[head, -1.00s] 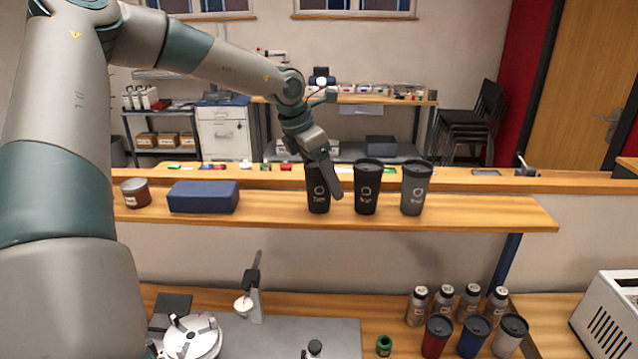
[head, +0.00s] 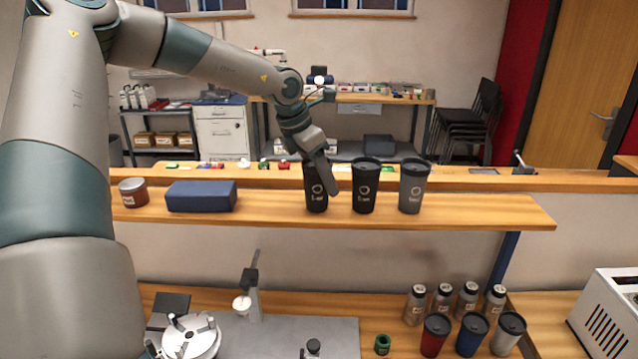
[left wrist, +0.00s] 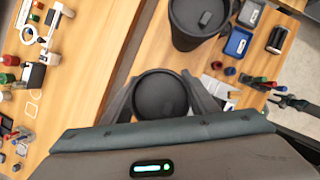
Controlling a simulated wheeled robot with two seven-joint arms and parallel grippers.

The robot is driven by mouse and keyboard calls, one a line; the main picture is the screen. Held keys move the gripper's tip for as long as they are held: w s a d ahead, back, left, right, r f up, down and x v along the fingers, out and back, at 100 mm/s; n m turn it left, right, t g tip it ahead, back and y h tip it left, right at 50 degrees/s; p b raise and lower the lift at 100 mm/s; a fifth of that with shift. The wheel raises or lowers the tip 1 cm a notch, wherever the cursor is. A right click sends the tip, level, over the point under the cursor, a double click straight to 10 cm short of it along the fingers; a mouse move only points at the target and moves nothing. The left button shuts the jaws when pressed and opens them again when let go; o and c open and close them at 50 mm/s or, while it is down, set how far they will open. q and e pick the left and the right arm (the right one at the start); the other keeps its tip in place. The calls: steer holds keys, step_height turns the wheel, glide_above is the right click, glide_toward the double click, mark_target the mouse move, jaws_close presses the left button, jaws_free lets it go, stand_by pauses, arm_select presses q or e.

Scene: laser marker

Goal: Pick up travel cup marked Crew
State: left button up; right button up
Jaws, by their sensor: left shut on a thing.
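Three travel cups stand on the raised wooden shelf in the head view: a black one (head: 316,192) at the left, a second black one (head: 366,187) in the middle and a grey one (head: 413,188) at the right. Their printed words are too small to read surely. My left gripper (head: 328,180) is shut on the left black cup, with a finger across its right side. In the left wrist view the cup's dark lid (left wrist: 160,97) sits between the two fingers, and the middle cup (left wrist: 198,20) stands close by. My right gripper is not in view.
A blue box (head: 201,196) and a brown tin (head: 133,192) stand left on the shelf (head: 270,208). Below are several steel bottles (head: 442,300), more cups (head: 472,335) and a white vented machine (head: 607,315). The shelf right of the grey cup is clear.

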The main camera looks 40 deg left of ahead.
arm_select(q)
steer(key=shift+r, duration=0.15)
steer(key=shift+w+r, duration=0.1)
steer(key=shift+r, duration=0.1)
step_height(320, 180, up, 8)
steer(key=b, duration=0.4)
steer(key=shift+r, duration=0.7)
